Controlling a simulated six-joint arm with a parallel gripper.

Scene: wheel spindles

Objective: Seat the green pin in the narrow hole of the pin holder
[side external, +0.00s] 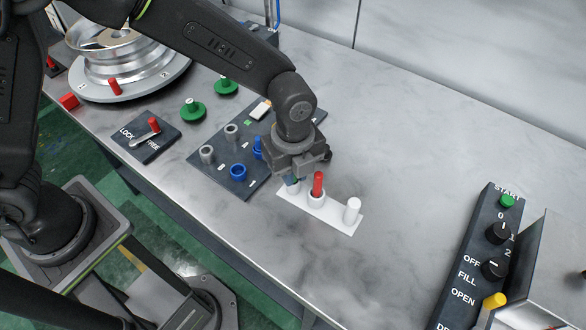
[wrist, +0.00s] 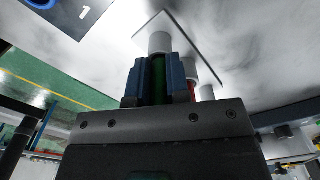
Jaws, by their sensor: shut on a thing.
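The white pin holder (side external: 334,217) lies on the table with three upright white posts in a row. My gripper (side external: 292,180) points down over its left post (side external: 291,190). In the wrist view my gripper's blue fingers (wrist: 157,82) are shut on the green pin (wrist: 158,84), which lines up with a white post (wrist: 160,43). The pin's end meets or nearly meets this post; I cannot tell how deep it sits. A red pin (side external: 318,183) stands in the middle post (side external: 316,200). The right post (side external: 352,211) shows no pin. Hole widths cannot be compared.
A dark board (side external: 228,178) with grey and blue sockets lies left of the holder. Green knobbed discs (side external: 194,110) and a lock lever panel (side external: 148,137) are farther left. A control box (side external: 480,255) stands at right. The table between holder and box is clear.

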